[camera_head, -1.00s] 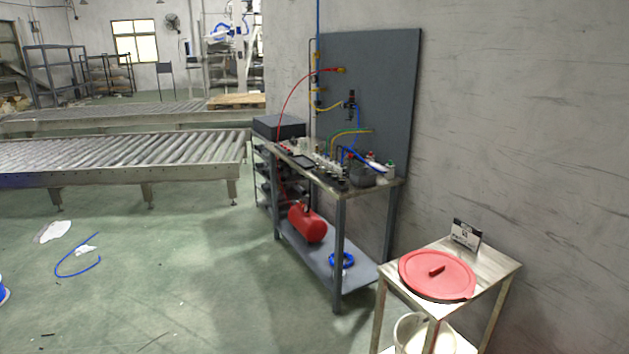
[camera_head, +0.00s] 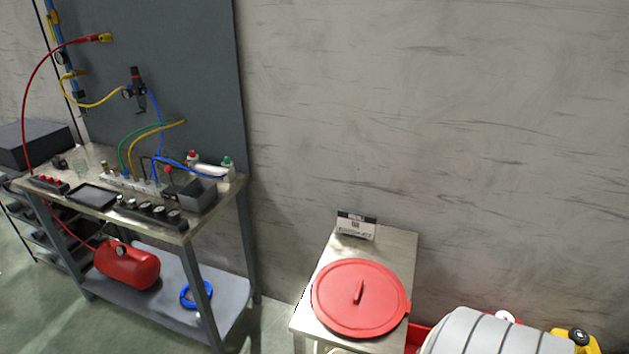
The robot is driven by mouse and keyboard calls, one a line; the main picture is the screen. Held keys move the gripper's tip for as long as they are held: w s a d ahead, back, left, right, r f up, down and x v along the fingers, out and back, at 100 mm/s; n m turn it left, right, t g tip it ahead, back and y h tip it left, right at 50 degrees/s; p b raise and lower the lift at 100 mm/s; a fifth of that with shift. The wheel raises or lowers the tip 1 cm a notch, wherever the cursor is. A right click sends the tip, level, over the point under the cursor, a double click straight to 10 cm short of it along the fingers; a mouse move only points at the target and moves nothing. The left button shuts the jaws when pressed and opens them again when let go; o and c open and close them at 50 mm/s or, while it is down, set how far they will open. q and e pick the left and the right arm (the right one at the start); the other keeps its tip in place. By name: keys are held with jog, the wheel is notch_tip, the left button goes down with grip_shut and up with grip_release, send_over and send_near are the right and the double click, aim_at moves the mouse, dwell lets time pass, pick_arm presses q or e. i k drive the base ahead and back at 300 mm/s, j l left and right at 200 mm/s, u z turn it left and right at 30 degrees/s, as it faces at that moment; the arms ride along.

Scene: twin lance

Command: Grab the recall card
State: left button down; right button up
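A small black and white card (camera_head: 356,226) stands upright at the back of a small metal table (camera_head: 402,247) against the wall. Its print is too small to read, so I cannot tell for sure that it is the recall card. A round red lid (camera_head: 361,298) with a raised handle lies on the same table, in front of the card. Neither of my grippers is in view.
A metal workbench (camera_head: 205,222) with hoses, fittings and a dark back panel (camera_head: 190,60) stands at the left. A red tank (camera_head: 127,265) and blue coil (camera_head: 196,294) are on its lower shelf. A ribbed grey container (camera_head: 480,335) and a yellow object (camera_head: 573,341) are at the lower right.

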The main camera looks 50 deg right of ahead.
aim_at(350, 223)
jog(key=i+z, duration=0.25)
jog(key=i, duration=0.2)
jog(key=i+j+z, duration=0.3)
jog(key=i, duration=0.15)
jog(key=i+j+z, duration=0.25)
jog(key=i, duration=0.15)
jog(key=i+j+z, duration=0.25)
jog(key=i+z, duration=0.2)
jog(key=i+j+z, duration=0.45)
jog(key=k+l, duration=0.05)
jog(key=l, duration=0.05)
